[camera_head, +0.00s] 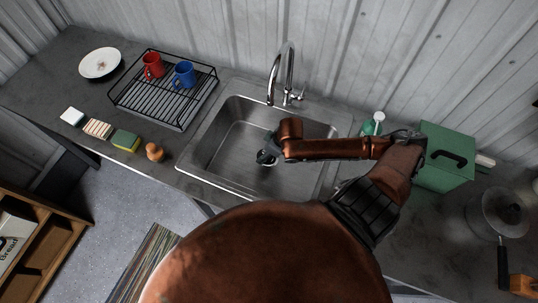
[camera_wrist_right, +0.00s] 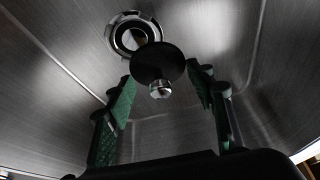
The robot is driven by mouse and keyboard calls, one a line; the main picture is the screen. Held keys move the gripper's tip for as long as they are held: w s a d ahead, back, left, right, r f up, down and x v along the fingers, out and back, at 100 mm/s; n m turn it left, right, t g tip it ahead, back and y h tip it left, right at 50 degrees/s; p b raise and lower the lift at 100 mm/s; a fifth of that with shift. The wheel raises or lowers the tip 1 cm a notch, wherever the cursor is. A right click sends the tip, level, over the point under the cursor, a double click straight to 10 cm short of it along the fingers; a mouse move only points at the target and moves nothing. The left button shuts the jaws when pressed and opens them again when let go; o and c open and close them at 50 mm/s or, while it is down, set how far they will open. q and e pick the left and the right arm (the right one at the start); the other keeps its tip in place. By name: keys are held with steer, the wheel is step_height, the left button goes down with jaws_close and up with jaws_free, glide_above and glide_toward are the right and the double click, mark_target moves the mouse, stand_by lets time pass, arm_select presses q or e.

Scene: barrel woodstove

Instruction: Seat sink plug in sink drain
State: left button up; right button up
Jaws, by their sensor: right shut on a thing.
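The sink plug, a black disc with a chrome knob, shows in the right wrist view (camera_wrist_right: 158,64). My right gripper (camera_head: 267,156) is low inside the steel sink (camera_head: 226,148). It is shut on the plug, whose knob lies between the green-padded fingers in the right wrist view (camera_wrist_right: 162,77). The sink drain (camera_wrist_right: 117,40), a chrome ring with a dark opening, is beyond the plug, which overlaps its lower right edge in that view. The disc looks off-centre from the drain; the gap between them is hard to judge. In the head view my gripper mostly hides the drain and plug. My left gripper is out of view.
A chrome faucet (camera_head: 287,75) rises behind the sink. A black dish rack (camera_head: 160,103) with red and blue mugs is on the left. A soap bottle (camera_head: 373,123) and green box (camera_head: 444,157) are on the right.

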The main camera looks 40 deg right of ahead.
steer(key=d+f, duration=0.2)
steer(key=shift+w+f, duration=0.3)
steer(key=shift+w, duration=0.05)
steer(key=f, duration=0.3)
steer(key=shift+w+d+f+b, duration=0.1)
steer(key=shift+d+f+b, duration=0.2)
steer(key=shift+d+b, duration=0.1)
steer(key=shift+f, duration=0.2)
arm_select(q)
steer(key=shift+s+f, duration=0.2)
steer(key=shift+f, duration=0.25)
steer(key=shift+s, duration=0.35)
arm_select(e)
steer(key=o, duration=1.2)
steer(key=shift+f, duration=0.1)
steer(key=shift+c, duration=0.2)
arm_select(q)
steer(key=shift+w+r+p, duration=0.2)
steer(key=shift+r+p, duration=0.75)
steer(key=shift+p, duration=0.05)
arm_select(e)
steer(key=v, duration=1.2)
